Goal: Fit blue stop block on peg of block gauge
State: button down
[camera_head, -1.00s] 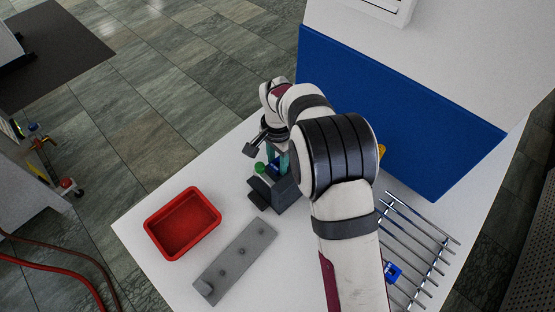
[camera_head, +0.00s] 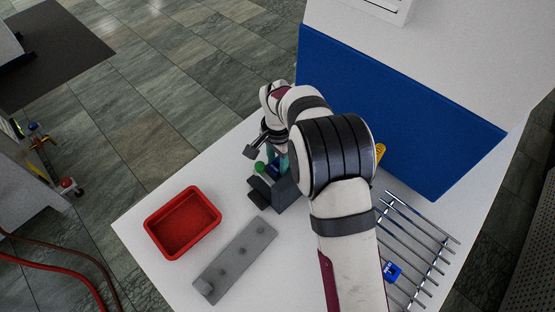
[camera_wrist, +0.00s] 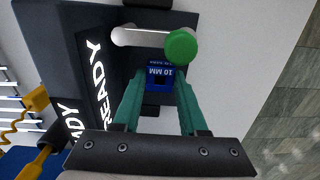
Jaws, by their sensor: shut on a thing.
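A blue stop block marked 10 MM (camera_wrist: 160,72) sits between the teal fingertips of my gripper (camera_wrist: 158,84) in the wrist view. My gripper is shut on it. In the head view my gripper (camera_head: 277,160) is at the dark grey press (camera_head: 277,192), beside its green knob (camera_head: 260,167). I cannot tell whether the block touches the press. A grey plate with several short pegs (camera_head: 222,276), likely the block gauge, lies on the white table left of and nearer than the press. Its pegs look bare.
An empty red tray (camera_head: 183,222) stands left of the plate. A metal rod rack (camera_head: 420,245) with a blue piece (camera_head: 392,271) is at the right. A blue panel (camera_head: 400,110) stands behind. The press's green knob (camera_wrist: 181,47) and its pale lever are close to the fingers.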

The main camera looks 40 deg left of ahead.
jog(key=shift+f, duration=0.75)
jog(key=shift+c, duration=1.8)
grip_release()
notch_tip(320, 180, up, 16)
jog(key=shift+f, duration=0.15)
